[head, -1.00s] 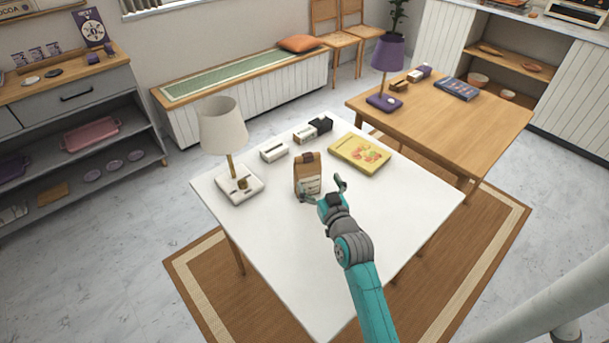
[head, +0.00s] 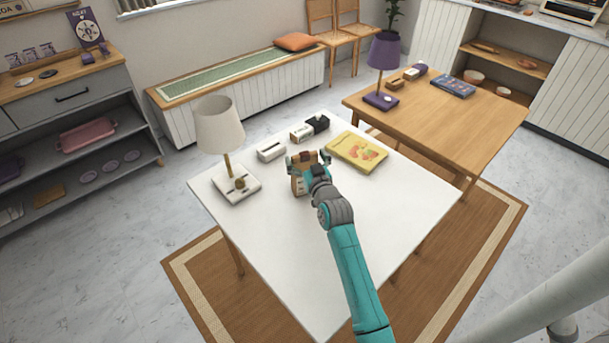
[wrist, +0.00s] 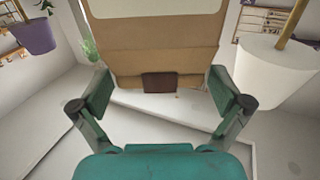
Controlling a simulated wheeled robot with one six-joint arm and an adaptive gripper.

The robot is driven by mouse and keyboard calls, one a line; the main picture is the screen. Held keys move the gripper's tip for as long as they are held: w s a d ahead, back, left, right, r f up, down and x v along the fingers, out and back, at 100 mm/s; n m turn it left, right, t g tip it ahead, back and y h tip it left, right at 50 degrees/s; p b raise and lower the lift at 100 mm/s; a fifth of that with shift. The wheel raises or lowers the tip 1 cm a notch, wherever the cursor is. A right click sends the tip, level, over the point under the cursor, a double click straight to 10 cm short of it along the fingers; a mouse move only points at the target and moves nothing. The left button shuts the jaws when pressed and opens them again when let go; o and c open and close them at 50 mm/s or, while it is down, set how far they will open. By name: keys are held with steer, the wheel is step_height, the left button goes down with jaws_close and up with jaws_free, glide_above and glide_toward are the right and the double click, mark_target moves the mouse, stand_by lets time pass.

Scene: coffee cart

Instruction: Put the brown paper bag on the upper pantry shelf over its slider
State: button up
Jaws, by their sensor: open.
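The brown paper bag (head: 298,186) stands on the white table, with a folded top, a pale label and a dark closure tab. In the wrist view the bag (wrist: 150,45) fills the upper middle. My gripper (head: 308,158) is at the bag's top, its fingers spread to either side. In the wrist view my gripper (wrist: 162,88) is open, with a gap between each finger and the bag. The gripper hides part of the bag in the head view. I cannot tell which shelf is the upper pantry shelf.
On the white table (head: 330,270) stand a white lamp (head: 218,125), small boxes (head: 272,150) and a yellow book (head: 357,151). A grey shelf unit (head: 75,95) is at left. White cabinets with wooden shelves (head: 510,62) are at the upper right. The table's front is clear.

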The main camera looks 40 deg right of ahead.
steer(key=shift+w+d, duration=0.15)
steer(key=shift+w, duration=0.2)
steer(key=c, duration=1.6)
steer(key=shift+r, duration=0.15)
